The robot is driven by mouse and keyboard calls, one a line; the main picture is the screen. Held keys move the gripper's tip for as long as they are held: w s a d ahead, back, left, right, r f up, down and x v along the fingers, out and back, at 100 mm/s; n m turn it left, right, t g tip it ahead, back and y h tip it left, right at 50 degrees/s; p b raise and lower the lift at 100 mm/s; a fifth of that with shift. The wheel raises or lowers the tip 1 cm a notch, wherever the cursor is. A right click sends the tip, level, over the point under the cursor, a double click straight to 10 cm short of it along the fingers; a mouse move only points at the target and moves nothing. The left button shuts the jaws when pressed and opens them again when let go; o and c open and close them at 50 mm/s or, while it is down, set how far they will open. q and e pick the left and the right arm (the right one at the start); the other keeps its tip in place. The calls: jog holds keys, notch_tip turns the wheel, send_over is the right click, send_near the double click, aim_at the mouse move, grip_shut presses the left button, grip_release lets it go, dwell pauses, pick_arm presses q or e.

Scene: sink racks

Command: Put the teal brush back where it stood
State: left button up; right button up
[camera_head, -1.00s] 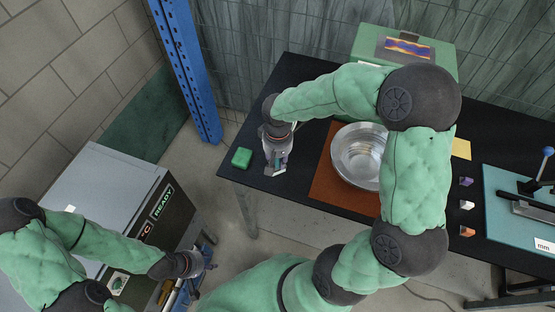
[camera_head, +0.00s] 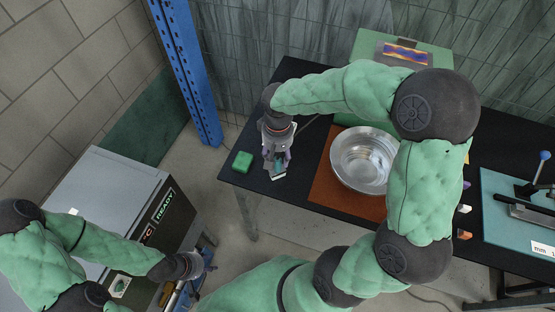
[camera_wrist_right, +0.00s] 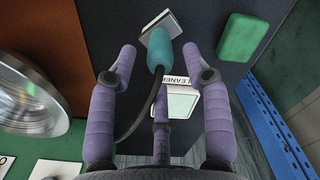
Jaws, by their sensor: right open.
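The teal brush (camera_wrist_right: 160,57) stands on a small pale square base (camera_wrist_right: 158,24) on the black table, with a dark curved part trailing from it. My right gripper (camera_wrist_right: 164,62) is open, its purple fingers on either side of the brush and apart from it in the right wrist view. In the head view my right gripper (camera_head: 277,160) is over the table's left end, and the pale base (camera_head: 278,176) shows just below it. My left gripper (camera_head: 200,265) hangs beside the grey machine at lower left; its fingers are too small to read.
A green block (camera_head: 242,161) lies left of the brush, near the table edge. A steel bowl (camera_head: 364,160) on a brown mat (camera_head: 330,194) is to the right. A white container labelled CLEANER (camera_wrist_right: 180,100) is close to the gripper. A blue post (camera_head: 186,70) rises behind.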

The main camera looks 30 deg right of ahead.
notch_tip(320, 180, up, 7)
jog(key=shift+f+p, duration=0.1)
jog(key=shift+p, duration=0.6)
jog(key=shift+f, duration=0.1)
